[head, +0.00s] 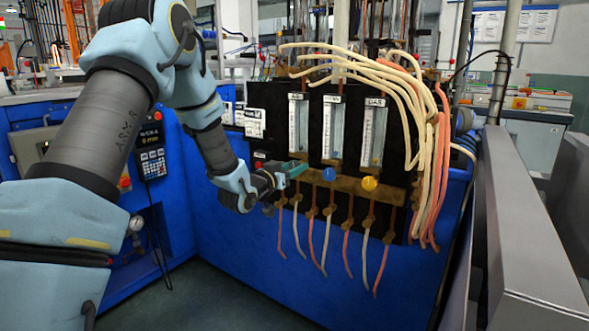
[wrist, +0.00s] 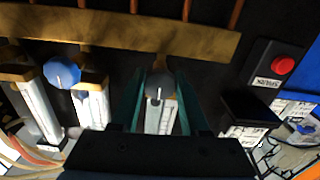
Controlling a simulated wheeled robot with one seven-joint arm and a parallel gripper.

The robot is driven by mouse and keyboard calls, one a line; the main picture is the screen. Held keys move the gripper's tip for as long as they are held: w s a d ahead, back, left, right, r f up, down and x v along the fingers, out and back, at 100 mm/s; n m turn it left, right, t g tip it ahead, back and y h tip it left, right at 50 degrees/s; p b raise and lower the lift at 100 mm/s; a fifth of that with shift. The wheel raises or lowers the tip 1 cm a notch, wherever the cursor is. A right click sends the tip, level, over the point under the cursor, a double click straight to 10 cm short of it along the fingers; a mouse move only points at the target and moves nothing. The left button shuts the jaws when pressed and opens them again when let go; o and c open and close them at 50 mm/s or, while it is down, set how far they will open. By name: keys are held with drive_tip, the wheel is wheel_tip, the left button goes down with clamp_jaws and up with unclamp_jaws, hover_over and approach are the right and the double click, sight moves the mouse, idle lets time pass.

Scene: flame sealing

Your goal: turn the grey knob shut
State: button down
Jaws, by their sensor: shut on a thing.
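The grey knob (wrist: 158,84) sits on the brass bar below the leftmost flow tube, and it shows between my fingers in the wrist view. A pale pointer mark shows on its face. My gripper (wrist: 160,92) has its two teal fingers on either side of the knob and is shut on it. In the head view my gripper (head: 297,169) reaches the panel from the left, and the grey knob is hidden behind the fingers there.
The blue knob (head: 329,174) and yellow knob (head: 369,183) sit to the right on the brass bar (head: 345,186). A red button (wrist: 284,64) is close by. Pale and orange hoses (head: 425,150) hang at the panel's right, and thin tubes hang below.

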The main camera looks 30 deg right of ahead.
drive_tip(key=shift+f+m+b, duration=0.15)
drive_tip(key=shift+m+b, duration=0.15)
drive_tip(key=shift+c, duration=2.2)
unclamp_jaws()
drive_tip(key=shift+a, duration=0.1)
drive_tip(key=v, duration=1)
drive_tip(key=shift+s+a, duration=0.2)
drive_tip(key=shift+a, duration=0.1)
